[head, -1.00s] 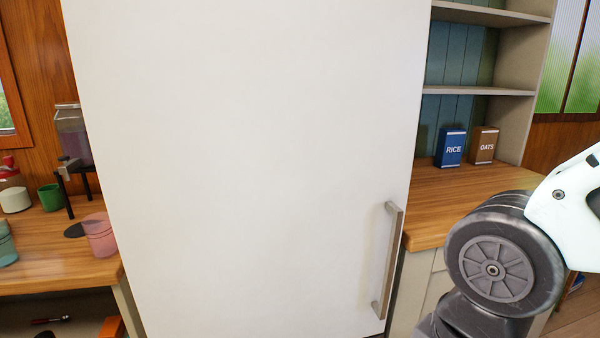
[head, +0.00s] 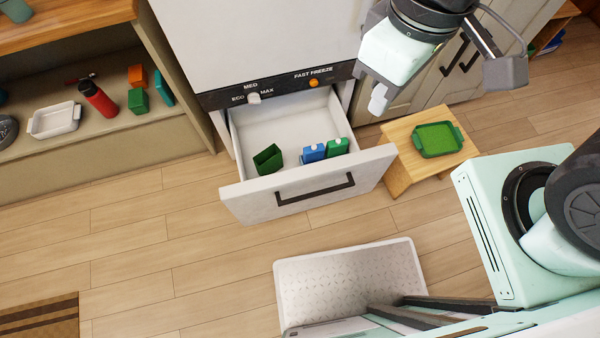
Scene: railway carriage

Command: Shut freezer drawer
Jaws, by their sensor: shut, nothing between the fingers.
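The freezer drawer (head: 310,188) is pulled open below the tall white fridge-freezer (head: 260,40) in the head view. Its front has a dark bar handle (head: 315,189). Inside are a dark green open container (head: 268,159) at the left, a blue carton (head: 313,153) and a green carton (head: 338,147) at the right. My gripper (head: 377,104) is shut and empty. In the picture it shows above and right of the drawer front, near the right side of the drawer opening. It appears apart from the drawer.
A control panel (head: 290,86) with a white knob and orange button sits above the drawer. A wooden stool (head: 398,170) with a green tray (head: 438,139) stands close to the drawer's right.

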